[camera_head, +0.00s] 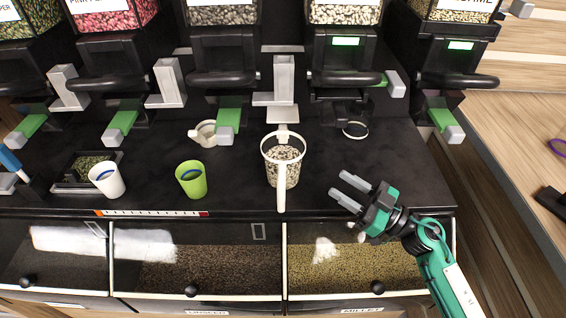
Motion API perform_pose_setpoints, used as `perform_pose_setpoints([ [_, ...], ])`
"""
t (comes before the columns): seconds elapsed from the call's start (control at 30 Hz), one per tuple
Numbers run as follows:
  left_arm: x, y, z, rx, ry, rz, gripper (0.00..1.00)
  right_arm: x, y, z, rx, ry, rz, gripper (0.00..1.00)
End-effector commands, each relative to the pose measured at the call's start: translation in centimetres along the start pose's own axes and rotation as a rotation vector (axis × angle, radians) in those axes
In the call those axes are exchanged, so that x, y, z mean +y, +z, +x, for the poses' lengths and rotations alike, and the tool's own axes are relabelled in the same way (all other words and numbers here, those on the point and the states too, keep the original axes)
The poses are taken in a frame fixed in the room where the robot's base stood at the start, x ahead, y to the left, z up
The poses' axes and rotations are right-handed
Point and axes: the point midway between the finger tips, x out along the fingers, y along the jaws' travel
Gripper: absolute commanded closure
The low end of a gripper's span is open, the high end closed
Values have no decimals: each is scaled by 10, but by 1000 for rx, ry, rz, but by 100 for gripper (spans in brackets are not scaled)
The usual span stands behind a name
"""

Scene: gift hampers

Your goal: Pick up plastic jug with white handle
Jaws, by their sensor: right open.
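The plastic jug (283,172) with a white rim and white handle stands upright on the dark counter, right of the middle of the view. It is clear-walled and holds pale speckled contents. Its white handle (281,194) faces the front edge of the counter. My right gripper (342,190) is to the right of the jug and apart from it. Its two grey fingers are spread, point left and hold nothing. My left gripper does not show.
A green cup (191,179), a white cup (107,179) and a small cream jug (204,134) stand left of the jug. Dispensers with green-and-grey levers (227,125) overhang the back. A white ring (355,129) sits back right. Clear-fronted bins (197,262) lie below the front edge.

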Motion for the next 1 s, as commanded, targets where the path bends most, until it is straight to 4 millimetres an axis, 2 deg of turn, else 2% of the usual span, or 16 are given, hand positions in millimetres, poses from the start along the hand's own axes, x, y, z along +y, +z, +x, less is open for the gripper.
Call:
perform_pose_setpoints([
  [0.1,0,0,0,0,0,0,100,-12,17,-3,-101,-162,39,60],
  [0.2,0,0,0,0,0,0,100,-20,28,-7,-175,-251,70,60],
  [0.37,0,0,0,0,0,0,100,-25,37,-11,-236,-311,98,60],
  [0.47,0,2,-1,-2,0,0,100,-29,39,-2,-240,-318,102,60],
  [0.8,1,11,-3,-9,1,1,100,-47,51,54,-237,-315,102,60],
  [1.0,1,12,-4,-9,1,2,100,-52,55,67,-239,-315,101,60],
])
